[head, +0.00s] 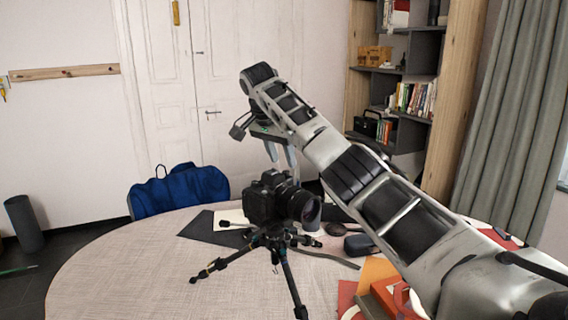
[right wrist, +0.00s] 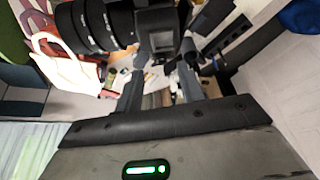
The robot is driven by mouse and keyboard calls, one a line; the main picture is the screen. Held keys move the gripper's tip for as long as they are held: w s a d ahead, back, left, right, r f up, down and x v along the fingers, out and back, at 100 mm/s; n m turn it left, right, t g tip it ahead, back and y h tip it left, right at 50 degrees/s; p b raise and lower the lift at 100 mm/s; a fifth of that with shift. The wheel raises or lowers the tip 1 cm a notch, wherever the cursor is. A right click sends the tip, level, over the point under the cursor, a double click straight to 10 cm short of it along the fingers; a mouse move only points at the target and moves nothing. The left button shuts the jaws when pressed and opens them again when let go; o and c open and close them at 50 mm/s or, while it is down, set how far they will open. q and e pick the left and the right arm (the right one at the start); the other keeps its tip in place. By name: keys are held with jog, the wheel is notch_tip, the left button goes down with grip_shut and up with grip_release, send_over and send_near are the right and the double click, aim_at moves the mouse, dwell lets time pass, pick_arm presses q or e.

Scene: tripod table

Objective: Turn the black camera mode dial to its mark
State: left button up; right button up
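The black camera (head: 264,201) stands on a small tripod (head: 281,262) on the table, its lens (head: 303,207) facing right. In the right wrist view the camera's body (right wrist: 160,28) and ribbed lens (right wrist: 95,25) fill the top of the picture, cut off by its edge. I cannot make out the mode dial or its mark for certain in either view. My right gripper (head: 283,166) hangs just above the camera, fingers pointing down. In the right wrist view the right gripper (right wrist: 161,72) has its two fingers apart with no object held between them. My left gripper is not in view.
The round table (head: 130,270) has a clear front left. A dark case (head: 360,245), a strap and red and orange books (head: 385,295) lie to the right of the tripod. A blue bag (head: 180,190) is behind the table. Shelves (head: 405,80) stand at the back right.

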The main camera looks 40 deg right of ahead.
aim_at(286, 171)
jog(key=shift+x, duration=1.55)
jog(key=shift+a, duration=0.1)
grip_shut()
jog(key=shift+f+n+t, duration=0.1)
jog(key=shift+n+t, duration=0.2)
jog(key=shift+n, duration=0.4)
grip_release()
jog(key=v, duration=1.6)
jog(key=shift+d, duration=0.25)
